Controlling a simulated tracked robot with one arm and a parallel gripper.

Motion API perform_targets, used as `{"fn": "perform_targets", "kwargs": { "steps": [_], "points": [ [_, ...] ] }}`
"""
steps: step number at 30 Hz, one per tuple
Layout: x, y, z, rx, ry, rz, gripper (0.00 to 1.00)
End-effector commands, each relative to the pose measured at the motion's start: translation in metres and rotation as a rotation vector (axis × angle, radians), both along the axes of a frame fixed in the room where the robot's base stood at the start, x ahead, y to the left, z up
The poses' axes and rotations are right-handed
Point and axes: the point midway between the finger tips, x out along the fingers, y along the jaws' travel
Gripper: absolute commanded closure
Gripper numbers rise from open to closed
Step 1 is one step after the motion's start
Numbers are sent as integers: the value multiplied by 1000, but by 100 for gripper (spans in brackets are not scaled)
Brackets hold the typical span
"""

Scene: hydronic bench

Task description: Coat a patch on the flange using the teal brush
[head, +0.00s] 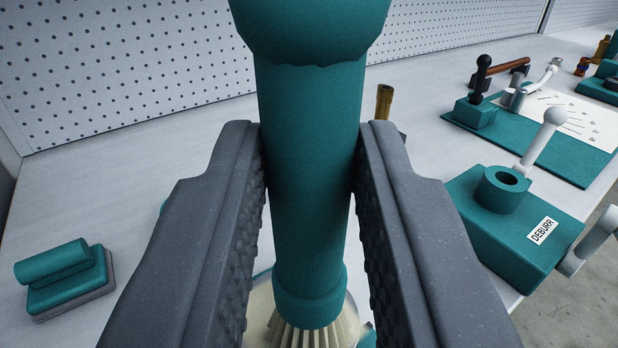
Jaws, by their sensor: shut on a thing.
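The teal brush (308,190) stands roughly upright in the middle of the head view, its thick handle running out of the top of the picture. My gripper (307,140) is shut on the handle, with one dark grey ribbed finger on each side. Pale bristles (312,337) show below the handle's lower collar, and their ends are cut off by the bottom edge. A pale round thing (259,305) shows behind the bristles. I cannot tell whether it is the flange or whether the bristles touch it.
A teal block labelled DEBURR (510,235) stands at the right near the bench edge. A teal board with a white sheet (570,118) and tools lies behind it. A teal-handled pad (66,278) lies at the left. A pegboard (120,70) closes the back.

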Motion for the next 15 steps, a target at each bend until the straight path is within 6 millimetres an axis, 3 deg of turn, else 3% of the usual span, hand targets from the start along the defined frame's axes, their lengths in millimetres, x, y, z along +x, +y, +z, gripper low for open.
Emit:
{"fn": "perform_targets", "kwargs": {
  "steps": [15],
  "points": [
    [9,-16,0,1,5,-2,100]
  ]
}}
